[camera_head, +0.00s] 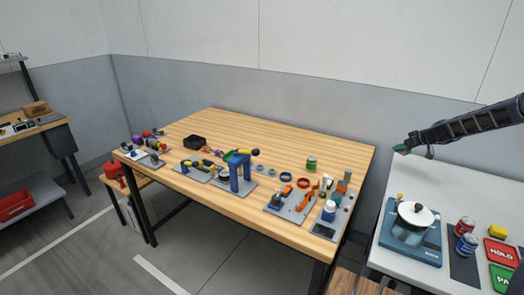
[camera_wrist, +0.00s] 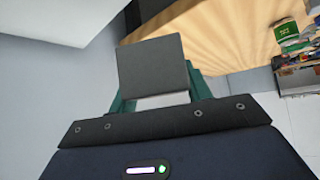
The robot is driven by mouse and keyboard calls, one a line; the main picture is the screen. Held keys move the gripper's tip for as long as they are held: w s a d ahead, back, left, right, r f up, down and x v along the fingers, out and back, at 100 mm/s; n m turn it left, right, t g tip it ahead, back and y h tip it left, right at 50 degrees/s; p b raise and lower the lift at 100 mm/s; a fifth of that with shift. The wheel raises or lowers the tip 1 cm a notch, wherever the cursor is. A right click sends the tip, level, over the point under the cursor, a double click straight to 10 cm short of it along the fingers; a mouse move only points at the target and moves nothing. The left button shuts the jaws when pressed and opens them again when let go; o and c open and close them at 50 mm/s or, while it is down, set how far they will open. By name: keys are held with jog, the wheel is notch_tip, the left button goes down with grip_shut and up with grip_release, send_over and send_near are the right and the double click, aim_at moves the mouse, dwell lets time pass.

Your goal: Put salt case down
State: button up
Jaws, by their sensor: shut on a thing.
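My gripper (camera_head: 403,148) is raised at the right, above the back of the white-topped table. In the wrist view, a flat dark grey, box-like thing (camera_wrist: 153,68) sits between its green fingers, and the gripper is shut on it. I take it to be the salt case, though no label shows. Its lower part and far sides are hidden. In the head view it is too small to make out at the fingertips.
The wooden table (camera_head: 290,140) has bare wood behind several tools and a green can (camera_head: 311,164).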

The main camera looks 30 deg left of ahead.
jog(key=s+a+r+n+g+y, duration=0.1)
jog(key=s+a+r+n+g, duration=0.2)
jog(key=a, duration=0.7)
jog(key=s+a+r+n+g, duration=0.1)
jog(key=s+a+r+n, duration=0.35)
jog(key=a, duration=0.65)
jog(key=m, duration=0.2)
send_near(343, 166)
jog(key=x, duration=0.5)
jog(key=shift+f, duration=0.1)
jog(key=o, duration=1)
jog(key=shift+f, duration=0.1)
jog(key=shift+o, duration=0.2)
